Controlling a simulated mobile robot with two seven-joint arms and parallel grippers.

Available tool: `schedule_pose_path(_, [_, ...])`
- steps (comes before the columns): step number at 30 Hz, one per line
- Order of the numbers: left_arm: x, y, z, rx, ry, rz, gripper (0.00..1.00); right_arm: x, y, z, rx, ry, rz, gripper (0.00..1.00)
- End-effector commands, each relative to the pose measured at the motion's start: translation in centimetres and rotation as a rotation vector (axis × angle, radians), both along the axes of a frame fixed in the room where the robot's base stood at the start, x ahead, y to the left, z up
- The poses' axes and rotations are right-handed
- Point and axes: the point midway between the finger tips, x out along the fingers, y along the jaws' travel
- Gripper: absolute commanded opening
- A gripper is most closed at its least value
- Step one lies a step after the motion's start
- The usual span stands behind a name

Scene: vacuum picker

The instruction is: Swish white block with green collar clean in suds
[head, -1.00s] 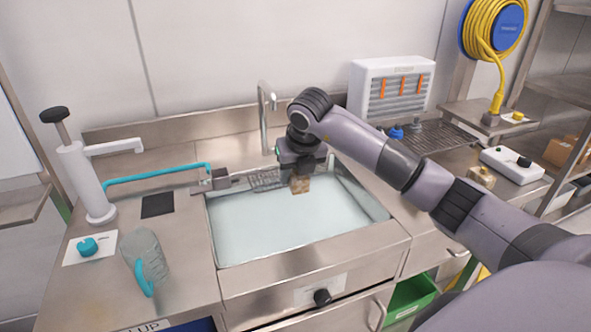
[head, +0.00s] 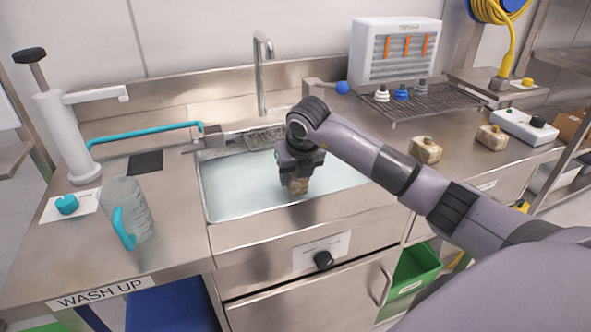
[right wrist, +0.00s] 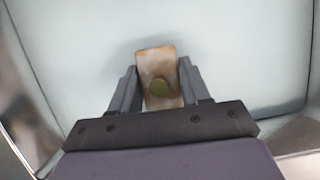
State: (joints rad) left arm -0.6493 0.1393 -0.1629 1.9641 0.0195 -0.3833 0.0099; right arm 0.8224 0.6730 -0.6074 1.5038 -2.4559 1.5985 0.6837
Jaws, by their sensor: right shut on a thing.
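My right gripper (head: 299,178) is shut on a block (head: 298,187) over the front part of the sink (head: 240,190). The block is smeared brown, so little white shows. In the right wrist view the block (right wrist: 152,62) sits between the two fingers (right wrist: 158,90), with a dull olive-green round part (right wrist: 161,87) facing the camera. Pale, cloudy liquid (head: 235,180) fills the sink. I cannot tell for certain whether the block's lower end touches the liquid. My left gripper is not in view.
Two more brown-smeared blocks (head: 425,150) (head: 490,138) stand on the counter to the right. A wire rack (head: 440,101) holds several small pieces. A tall tap (head: 262,75) rises behind the sink. A jug (head: 130,208) and a pump dispenser (head: 65,135) stand at left.

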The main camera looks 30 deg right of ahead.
Motion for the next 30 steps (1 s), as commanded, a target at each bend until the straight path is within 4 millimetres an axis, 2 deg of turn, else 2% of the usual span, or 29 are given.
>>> schedule_pose_path(1, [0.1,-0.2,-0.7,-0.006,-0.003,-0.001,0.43,0.0,0.0,-1.3,-0.001,0.0,0.0,0.14])
schedule_pose_path(3, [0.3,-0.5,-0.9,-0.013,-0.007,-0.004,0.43,0.0,0.0,-2.3,-0.001,0.001,-0.001,0.14])
schedule_pose_path(15, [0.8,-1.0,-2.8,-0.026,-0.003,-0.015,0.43,0.0,-0.1,-7.1,0.0,0.001,-0.001,0.14])
schedule_pose_path(21, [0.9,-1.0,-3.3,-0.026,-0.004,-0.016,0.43,0.0,-0.1,-8.0,0.0,0.001,-0.001,0.14])
schedule_pose_path(30, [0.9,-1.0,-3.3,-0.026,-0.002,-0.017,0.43,0.0,0.0,-8.0,0.0,0.001,-0.001,0.14])
